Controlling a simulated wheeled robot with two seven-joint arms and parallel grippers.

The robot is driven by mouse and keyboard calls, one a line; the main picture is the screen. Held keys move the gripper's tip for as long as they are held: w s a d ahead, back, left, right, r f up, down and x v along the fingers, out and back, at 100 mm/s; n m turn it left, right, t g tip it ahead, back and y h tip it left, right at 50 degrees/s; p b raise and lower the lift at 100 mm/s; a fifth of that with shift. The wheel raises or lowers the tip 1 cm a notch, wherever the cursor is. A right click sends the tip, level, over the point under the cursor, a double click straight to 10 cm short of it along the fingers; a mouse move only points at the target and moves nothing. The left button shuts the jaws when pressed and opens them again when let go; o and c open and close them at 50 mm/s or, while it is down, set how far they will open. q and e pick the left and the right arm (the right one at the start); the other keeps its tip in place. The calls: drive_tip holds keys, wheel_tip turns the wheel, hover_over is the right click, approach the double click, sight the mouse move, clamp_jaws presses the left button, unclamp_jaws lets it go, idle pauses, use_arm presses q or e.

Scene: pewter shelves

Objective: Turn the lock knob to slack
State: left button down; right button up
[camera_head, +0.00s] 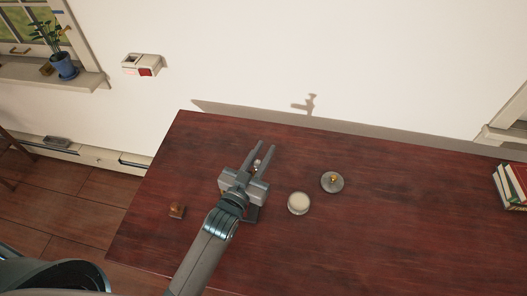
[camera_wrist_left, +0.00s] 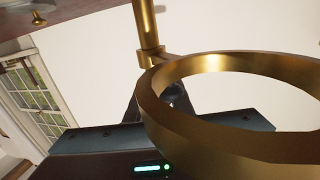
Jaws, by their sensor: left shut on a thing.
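My left gripper (camera_head: 266,146) reaches over the dark red table. Its fingers are shut on a small part that is mostly hidden between them, apparently the lock knob (camera_head: 257,164). In the left wrist view a large brass ring (camera_wrist_left: 215,63) and a brass rod (camera_wrist_left: 147,28) stand close in front of the camera, joined by a collar. The ring covers much of the fingers, so the knob's turn angle cannot be read. A dark base (camera_head: 252,214) shows beside my wrist. My right gripper is not in view.
On the table (camera_head: 420,240) stand a round white-topped thing (camera_head: 298,204), a grey disc with a brass knob (camera_head: 332,183) and a small brown wooden piece (camera_head: 177,210). Books (camera_head: 511,185) lie at the right edge. A wall box (camera_head: 142,65) hangs at upper left. The table's right part is mostly clear.

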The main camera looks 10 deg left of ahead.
use_arm(q)
drive_tip(key=c, duration=1.5)
unclamp_jaws()
drive_tip(key=shift+r, duration=0.1)
drive_tip(key=shift+c, duration=0.2)
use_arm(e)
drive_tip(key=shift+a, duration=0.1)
use_arm(q)
drive_tip(key=shift+s, duration=0.15)
drive_tip(key=shift+s+a+f, duration=0.2)
drive_tip(key=shift+s, duration=0.35)
drive_tip(key=b+v, duration=0.4)
drive_tip(key=v, duration=1.2)
drive_tip(key=shift+b, duration=0.35)
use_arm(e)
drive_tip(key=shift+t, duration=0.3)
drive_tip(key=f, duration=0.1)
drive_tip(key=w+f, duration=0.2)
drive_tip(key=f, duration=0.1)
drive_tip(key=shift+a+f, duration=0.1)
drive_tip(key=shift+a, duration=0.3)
use_arm(q)
drive_tip(key=shift+r, duration=0.1)
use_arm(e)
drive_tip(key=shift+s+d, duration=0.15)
